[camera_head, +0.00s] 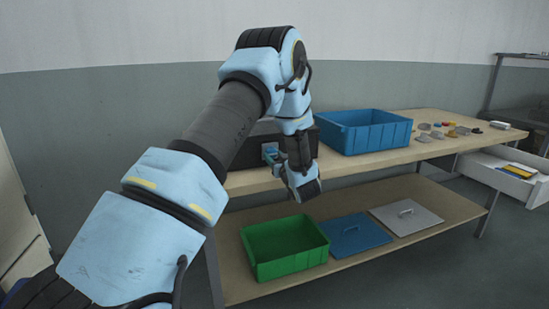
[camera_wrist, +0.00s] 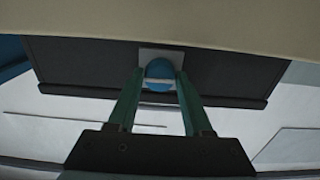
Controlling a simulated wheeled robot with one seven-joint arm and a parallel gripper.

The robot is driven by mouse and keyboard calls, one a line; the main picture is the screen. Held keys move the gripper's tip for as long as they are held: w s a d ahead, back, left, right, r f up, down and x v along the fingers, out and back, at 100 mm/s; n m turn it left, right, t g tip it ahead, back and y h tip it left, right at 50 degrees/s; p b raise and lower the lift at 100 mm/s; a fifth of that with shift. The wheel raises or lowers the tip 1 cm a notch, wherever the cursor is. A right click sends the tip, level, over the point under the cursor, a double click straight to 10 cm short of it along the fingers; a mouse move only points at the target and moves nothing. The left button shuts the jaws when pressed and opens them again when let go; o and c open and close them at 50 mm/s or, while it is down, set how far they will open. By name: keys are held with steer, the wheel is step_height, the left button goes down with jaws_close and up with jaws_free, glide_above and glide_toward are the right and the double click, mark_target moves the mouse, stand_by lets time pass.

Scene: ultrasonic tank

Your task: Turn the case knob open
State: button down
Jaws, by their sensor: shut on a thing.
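The case (camera_head: 255,135) is a dark box on the wooden table, largely hidden behind my arm in the head view. In the wrist view the case (camera_wrist: 90,65) shows as a dark panel. Its round blue knob (camera_wrist: 159,70) sits on a pale square plate (camera_wrist: 147,54). My gripper (camera_wrist: 160,82) has its two green fingers on either side of the knob, shut on it. In the head view my gripper (camera_head: 277,156) is at the front of the case. The knob's turn angle cannot be told.
A blue crate (camera_head: 365,143) stands right of the case on the table (camera_head: 440,147). Several small items lie farther right, near an open drawer (camera_head: 500,172). The lower shelf (camera_head: 350,276) holds a green crate (camera_head: 284,262), a blue lid (camera_head: 355,235) and a grey lid (camera_head: 405,215).

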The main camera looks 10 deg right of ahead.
steer(key=shift+f+n+b, duration=0.1)
steer(key=shift+n+b, duration=0.2)
steer(key=shift+b, duration=0.2)
steer(key=n+b, duration=0.1)
steer(key=b, duration=0.1)
steer(key=n+b, duration=0.1)
steer(key=shift+f+n+b, duration=0.2)
steer(key=shift+n+b, duration=0.1)
steer(key=shift+b, duration=0.1)
steer(key=n+b, duration=0.6)
steer(key=b, duration=0.2)
steer(key=shift+b, duration=0.35)
steer(key=n+b, duration=0.4)
steer(key=b, duration=0.2)
steer(key=shift+n, duration=0.4)
steer(key=n+b, duration=0.2)
steer(key=b, duration=0.2)
steer(key=shift+d+r+n, duration=0.1)
steer(key=shift+r+n, duration=0.05)
steer(key=shift+n, duration=0.25)
steer(key=shift+r+n+b, duration=0.1)
steer(key=shift+n+b, duration=0.4)
steer(key=shift+b, duration=0.3)
steer(key=shift+r, duration=0.1)
